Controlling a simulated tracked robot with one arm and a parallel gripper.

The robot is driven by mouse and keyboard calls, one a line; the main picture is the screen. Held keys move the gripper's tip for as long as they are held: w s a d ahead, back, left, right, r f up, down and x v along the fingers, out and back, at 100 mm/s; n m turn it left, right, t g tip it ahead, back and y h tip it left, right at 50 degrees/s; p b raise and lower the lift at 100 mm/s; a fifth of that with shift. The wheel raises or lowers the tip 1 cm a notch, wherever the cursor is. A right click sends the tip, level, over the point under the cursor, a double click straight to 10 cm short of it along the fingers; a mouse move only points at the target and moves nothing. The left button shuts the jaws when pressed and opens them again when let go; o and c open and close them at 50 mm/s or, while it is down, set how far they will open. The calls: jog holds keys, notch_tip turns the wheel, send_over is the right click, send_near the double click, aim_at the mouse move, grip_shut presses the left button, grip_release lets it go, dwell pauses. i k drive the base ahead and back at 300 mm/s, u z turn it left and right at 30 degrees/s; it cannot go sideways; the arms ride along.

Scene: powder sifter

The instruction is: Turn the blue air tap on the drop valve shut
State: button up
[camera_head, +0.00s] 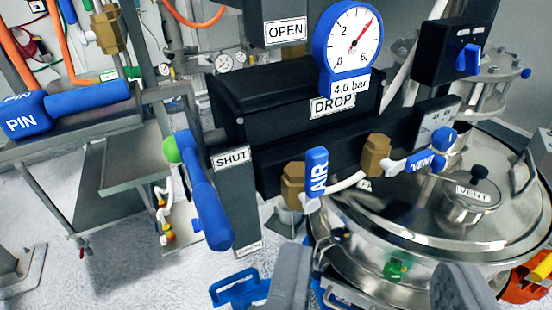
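The blue air tap (317,172), marked AIR, stands upright in front of the black drop valve body (300,105). My gripper (375,282) shows as two grey fingers spread wide at the bottom edge. It is open, with nothing between the fingers but the steel vessel behind. The tap is above and left of the gap, apart from both fingers. The round gauge (352,42) above reads near 4 and carries a 4.0 bar label.
A blue lever (207,205) with a green knob hangs beside the SHUT label (231,158). A blue PIN handle (75,105) is at left. The steel vessel lid (400,225) fills the lower right.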

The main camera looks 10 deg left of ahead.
aim_at(316, 159)
jog(key=u, duration=1.15)
jog(key=k, duration=1.25)
jog(key=z, duration=1.15)
jog(key=i, duration=1)
jog(key=u, duration=0.1)
